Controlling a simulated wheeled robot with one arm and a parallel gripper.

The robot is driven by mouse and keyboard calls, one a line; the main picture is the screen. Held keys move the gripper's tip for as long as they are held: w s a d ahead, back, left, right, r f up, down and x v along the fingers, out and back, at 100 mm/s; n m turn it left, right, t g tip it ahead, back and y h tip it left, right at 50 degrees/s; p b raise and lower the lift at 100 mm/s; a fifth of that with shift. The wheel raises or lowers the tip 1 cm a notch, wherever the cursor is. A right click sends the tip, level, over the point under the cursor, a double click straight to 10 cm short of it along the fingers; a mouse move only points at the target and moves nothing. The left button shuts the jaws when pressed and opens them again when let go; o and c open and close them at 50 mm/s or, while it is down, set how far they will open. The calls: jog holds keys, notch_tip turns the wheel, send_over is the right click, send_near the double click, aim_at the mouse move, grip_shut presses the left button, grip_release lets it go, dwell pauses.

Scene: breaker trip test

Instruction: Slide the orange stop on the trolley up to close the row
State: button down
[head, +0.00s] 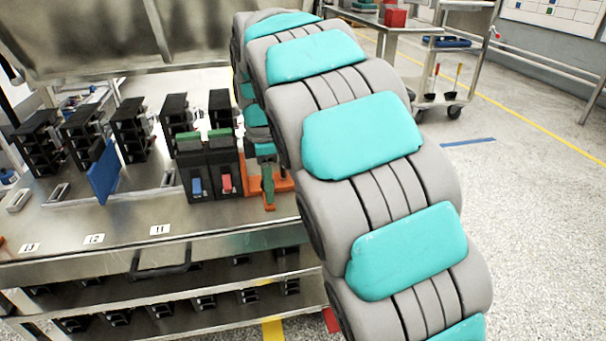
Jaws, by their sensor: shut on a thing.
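The orange stop (283,182) stands on the steel trolley top (130,216), at the right end of the front row. My gripper (267,186) is down at the stop and shut on it; my arm hides part of both. Just left of the stop are two black breakers with green tops, one with a blue lever (197,186) and one with a red lever (226,182). They stand upright side by side. The stop looks very close to the red-lever breaker; I cannot tell whether they touch.
A blue plate (103,172) stands upright left of the breakers. Several black breakers (130,130) stand further back and left. Number labels (160,230) lie along the front edge. A lower shelf (190,300) holds more black parts. Another cart (450,75) stands at the back right.

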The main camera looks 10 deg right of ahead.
jog(key=shift+a+r+p, duration=0.1)
jog(key=shift+a+p, duration=0.75)
jog(key=shift+a, duration=8.65)
jog(key=shift+c, duration=1.8)
grip_release()
notch_tip(320, 180, up, 8)
jog(key=shift+f, duration=0.2)
jog(key=s+d+f+m, duration=0.1)
jog(key=s+d+m, duration=0.45)
jog(key=d, duration=0.45)
jog(key=s+d+f+m, duration=0.1)
jog(key=s+d+m, duration=0.5)
jog(key=d, duration=0.4)
jog(key=s+d+f+m, duration=0.2)
jog(key=s+f, duration=0.1)
jog(key=s, duration=0.5)
jog(key=s+d+f+m+g, duration=0.1)
jog(key=s+d+f+m, duration=0.1)
jog(key=s, duration=0.5)
jog(key=s+d+f+m, duration=0.2)
jog(key=s+d+f, duration=0.1)
jog(key=s+f, duration=0.3)
jog(key=s, duration=0.2)
jog(key=shift+s+d+f+g+p, duration=0.2)
jog(key=shift+s+f+g+p, duration=0.1)
jog(key=shift+s+g, duration=0.1)
